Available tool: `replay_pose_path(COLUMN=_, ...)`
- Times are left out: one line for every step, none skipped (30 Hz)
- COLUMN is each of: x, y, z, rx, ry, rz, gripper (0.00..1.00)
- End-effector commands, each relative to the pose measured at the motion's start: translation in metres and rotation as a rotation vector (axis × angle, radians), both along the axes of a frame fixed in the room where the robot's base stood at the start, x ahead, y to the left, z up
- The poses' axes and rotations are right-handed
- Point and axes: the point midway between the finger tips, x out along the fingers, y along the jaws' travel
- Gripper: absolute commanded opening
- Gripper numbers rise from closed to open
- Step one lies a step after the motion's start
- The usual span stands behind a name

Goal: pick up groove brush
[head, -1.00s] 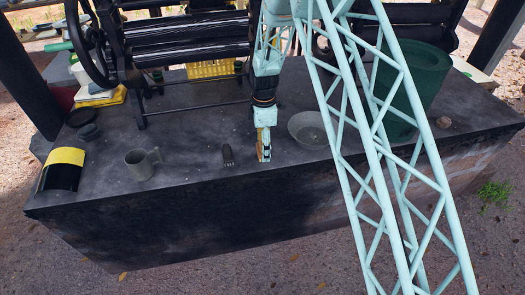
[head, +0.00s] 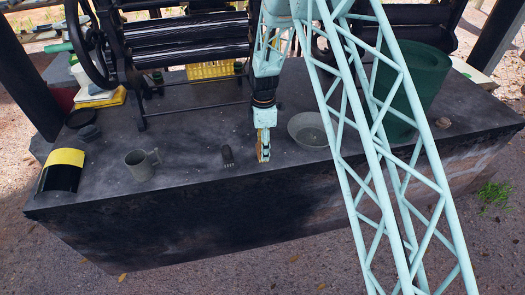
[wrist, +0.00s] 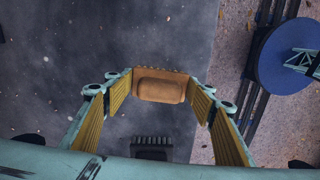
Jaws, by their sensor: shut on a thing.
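The groove brush (wrist: 160,86) shows in the wrist view as a small brown block with a ridged far edge. It lies between the fingertips of my gripper (wrist: 161,88), and both fingers reach its sides. In the head view, my gripper (head: 263,150) points down near the front edge of the dark table, shut on the brush. The brush is mostly hidden there by the fingers. I cannot tell whether it touches the tabletop.
A small dark ridged object (head: 227,156) lies just left of my gripper, with a grey mug (head: 141,164) further left. A grey bowl (head: 308,130) stands close on the right, before a green bucket (head: 410,85). Black rollers (head: 190,40) stand behind.

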Motion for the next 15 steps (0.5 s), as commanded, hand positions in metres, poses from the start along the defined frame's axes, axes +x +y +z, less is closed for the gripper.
replay_pose_path(x=0.000, y=0.000, z=0.000, rx=0.000, ry=0.000, rz=0.000, gripper=0.40)
replay_pose_path(x=0.000, y=0.000, z=0.000, rx=0.000, ry=0.000, rz=0.000, gripper=0.40)
replay_pose_path(x=0.000, y=0.000, z=0.000, rx=0.000, ry=0.000, rz=0.000, gripper=0.40)
replay_pose_path(x=0.000, y=0.000, z=0.000, rx=0.000, ry=0.000, rz=0.000, gripper=0.40)
replay_pose_path(x=0.000, y=0.000, z=0.001, rx=0.000, ry=0.000, rz=0.000, gripper=0.40)
replay_pose_path(x=0.000, y=0.000, z=0.002, rx=0.000, ry=0.000, rz=0.000, gripper=0.40)
replay_pose_path(x=0.000, y=0.000, z=0.002, rx=0.000, ry=0.000, rz=0.000, gripper=0.40)
replay_pose_path(x=0.000, y=0.000, z=0.003, rx=0.000, ry=-0.001, rz=0.000, gripper=0.40)
replay_pose_path(x=0.000, y=0.000, z=0.005, rx=0.000, ry=-0.001, rz=0.000, gripper=0.40)
replay_pose_path(x=0.000, y=0.000, z=0.006, rx=0.000, ry=-0.001, rz=0.000, gripper=0.40)
replay_pose_path(x=0.001, y=0.000, z=0.008, rx=0.000, ry=-0.001, rz=0.000, gripper=0.40)
replay_pose_path(x=0.001, y=0.000, z=0.011, rx=0.000, ry=-0.002, rz=0.000, gripper=0.40)
replay_pose_path(x=0.001, y=0.000, z=0.012, rx=0.000, ry=-0.002, rz=0.000, gripper=0.40)
replay_pose_path(x=0.001, y=0.000, z=0.014, rx=0.000, ry=-0.002, rz=0.000, gripper=0.40)
replay_pose_path(x=0.001, y=0.000, z=0.016, rx=0.000, ry=-0.002, rz=0.000, gripper=0.40)
